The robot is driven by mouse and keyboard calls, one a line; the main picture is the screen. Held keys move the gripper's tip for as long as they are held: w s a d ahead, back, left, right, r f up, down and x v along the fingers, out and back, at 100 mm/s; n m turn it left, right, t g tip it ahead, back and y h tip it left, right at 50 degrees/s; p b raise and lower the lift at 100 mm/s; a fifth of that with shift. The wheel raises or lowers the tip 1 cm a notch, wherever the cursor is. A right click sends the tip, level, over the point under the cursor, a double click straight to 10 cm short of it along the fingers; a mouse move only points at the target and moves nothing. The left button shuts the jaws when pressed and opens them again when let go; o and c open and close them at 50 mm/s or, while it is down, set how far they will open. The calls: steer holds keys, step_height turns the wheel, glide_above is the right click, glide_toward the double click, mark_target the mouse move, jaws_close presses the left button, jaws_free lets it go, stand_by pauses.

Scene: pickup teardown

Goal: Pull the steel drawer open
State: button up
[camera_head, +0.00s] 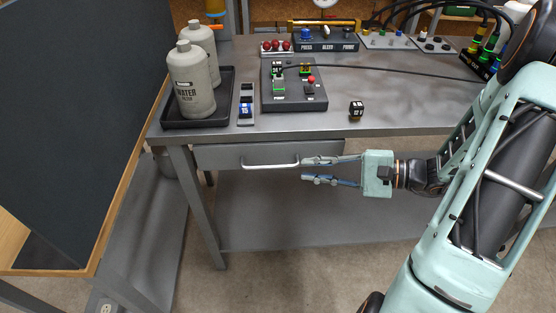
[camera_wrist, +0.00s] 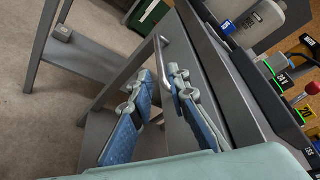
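The steel drawer (camera_head: 225,157) is a grey front under the workbench top, and it looks shut. Its pale bar handle (camera_head: 270,166) runs across the front. My gripper (camera_head: 304,169) is open, its two fingers pointing left at the right end of the handle. In the wrist view the open fingers of my gripper (camera_wrist: 158,74) lie on either side of the handle (camera_wrist: 158,48), with the drawer front (camera_wrist: 182,52) just beyond. The bar lines up with the gap between the fingertips; I cannot tell whether either finger touches it.
The grey workbench (camera_head: 350,85) carries a black tray (camera_head: 228,105) with two bottles, a button box (camera_head: 310,95) and a small black cube (camera_head: 356,110). A dark panel (camera_head: 75,110) stands at left. A bench leg (camera_head: 197,205) stands left of the drawer. Space before the drawer is clear.

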mark_target(277, 167)
steer(key=b+x, duration=0.1)
steer(key=x, duration=0.9)
steer(key=shift+w+a, duration=0.1)
steer(key=shift+a, duration=0.3)
jaws_close()
